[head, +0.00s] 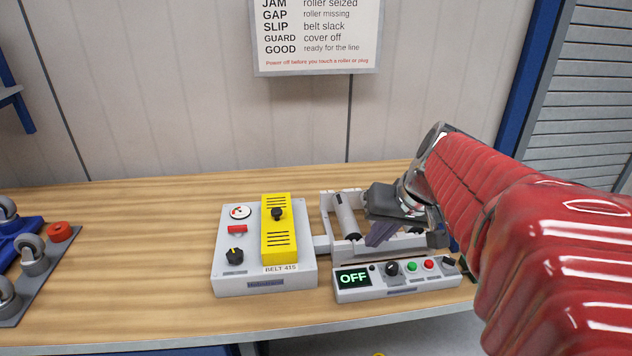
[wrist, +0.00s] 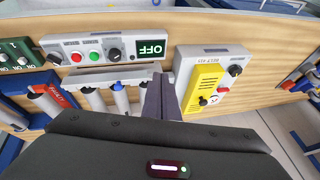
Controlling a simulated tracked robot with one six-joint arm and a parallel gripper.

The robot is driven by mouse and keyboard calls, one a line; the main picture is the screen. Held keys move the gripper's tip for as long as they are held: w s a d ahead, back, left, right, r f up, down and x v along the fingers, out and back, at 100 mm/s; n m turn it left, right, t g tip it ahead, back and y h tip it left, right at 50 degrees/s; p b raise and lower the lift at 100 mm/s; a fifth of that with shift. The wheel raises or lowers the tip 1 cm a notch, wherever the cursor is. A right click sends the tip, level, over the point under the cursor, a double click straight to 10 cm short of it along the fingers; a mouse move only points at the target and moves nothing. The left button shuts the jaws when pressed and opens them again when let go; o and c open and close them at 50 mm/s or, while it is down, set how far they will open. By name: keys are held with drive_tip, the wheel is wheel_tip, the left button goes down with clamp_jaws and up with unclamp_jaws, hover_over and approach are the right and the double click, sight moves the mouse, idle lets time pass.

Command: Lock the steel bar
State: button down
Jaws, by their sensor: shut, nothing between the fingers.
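The roller frame (head: 338,241) stands on the bench with grey rollers (head: 346,214) in it; the rollers also show in the wrist view (wrist: 121,98). I cannot pick out for certain which part is the steel bar. A control panel (head: 405,291) in front of the frame has a display reading OFF (head: 353,279), knobs and green and red buttons. My gripper (head: 376,238) is shut and empty, pointing down over the roller frame and hiding part of it. In the wrist view its fingers (wrist: 160,95) are together; contact with the frame cannot be told.
A grey box labelled BELT 415 (head: 222,262) with a yellow cover (head: 280,243), gauge, red switch and black knob sits left of the frame. Caster wheels (head: 33,256) and a red piece (head: 60,231) are at far left. Bare bench (head: 140,240) lies between.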

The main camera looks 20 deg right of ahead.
drive_tip(key=d+m+t, duration=0.1)
drive_tip(key=d+m, duration=0.2)
drive_tip(key=d, duration=1.4)
drive_tip(key=shift+s+d+f+t, duration=0.25)
drive_tip(key=shift+s+f+t, duration=0.05)
drive_tip(key=shift+s, duration=0.15)
approach(399, 238)
drive_tip(key=f, duration=0.2)
drive_tip(key=shift+w+a+f, duration=0.2)
drive_tip(key=shift+w+a, duration=0.15)
drive_tip(key=shift+w, duration=0.2)
drive_tip(key=shift+w+a+f, duration=0.2)
drive_tip(key=shift+w+a, duration=0.2)
drive_tip(key=shift+w, duration=0.2)
drive_tip(key=shift+w+a+f, duration=0.25)
drive_tip(key=shift+w+a, duration=0.1)
drive_tip(key=shift+w, duration=0.2)
drive_tip(key=shift+a, duration=0.15)
